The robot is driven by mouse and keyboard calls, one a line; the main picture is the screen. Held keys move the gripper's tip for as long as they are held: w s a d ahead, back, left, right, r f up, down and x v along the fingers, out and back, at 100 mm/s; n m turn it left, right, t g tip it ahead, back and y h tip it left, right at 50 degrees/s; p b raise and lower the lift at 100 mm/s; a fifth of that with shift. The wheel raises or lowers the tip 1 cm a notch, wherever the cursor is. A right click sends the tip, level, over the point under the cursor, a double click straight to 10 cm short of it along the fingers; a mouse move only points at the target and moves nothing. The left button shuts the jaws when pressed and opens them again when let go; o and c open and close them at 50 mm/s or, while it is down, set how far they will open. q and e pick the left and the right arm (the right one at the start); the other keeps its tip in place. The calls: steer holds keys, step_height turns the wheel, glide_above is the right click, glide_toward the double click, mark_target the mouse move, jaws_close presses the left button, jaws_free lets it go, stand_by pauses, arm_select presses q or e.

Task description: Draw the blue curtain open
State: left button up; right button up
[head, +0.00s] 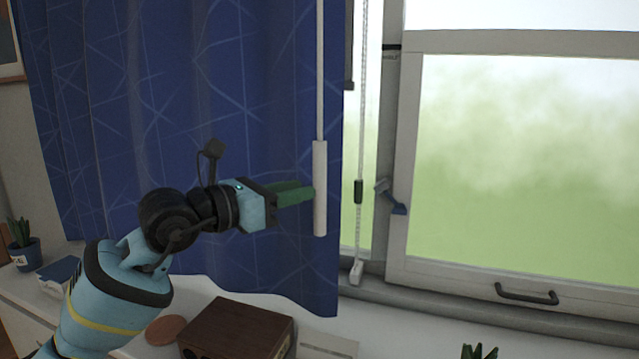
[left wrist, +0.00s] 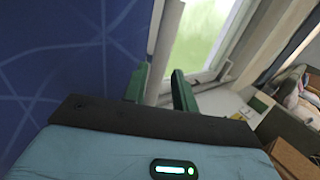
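The blue curtain (head: 150,90) with pale crossing lines hangs over the left part of the window; it also fills the left of the left wrist view (left wrist: 60,60). A thin white rod with a thicker white handle (head: 320,165) hangs upright at its right edge. My left gripper (head: 311,194) is at the handle's lower half, its green fingertips meeting the handle's left edge in the picture. In the left wrist view the fingers (left wrist: 160,88) stand apart, with the pale rod showing between them. Whether they touch it I cannot tell. My right gripper is out of view.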

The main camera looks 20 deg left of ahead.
mark_target(319, 185)
arm_select(q)
steer(key=x, duration=0.5)
steer(key=shift+w+d+p, duration=0.25)
steer(key=shift+w+p, duration=0.05)
jaws_close()
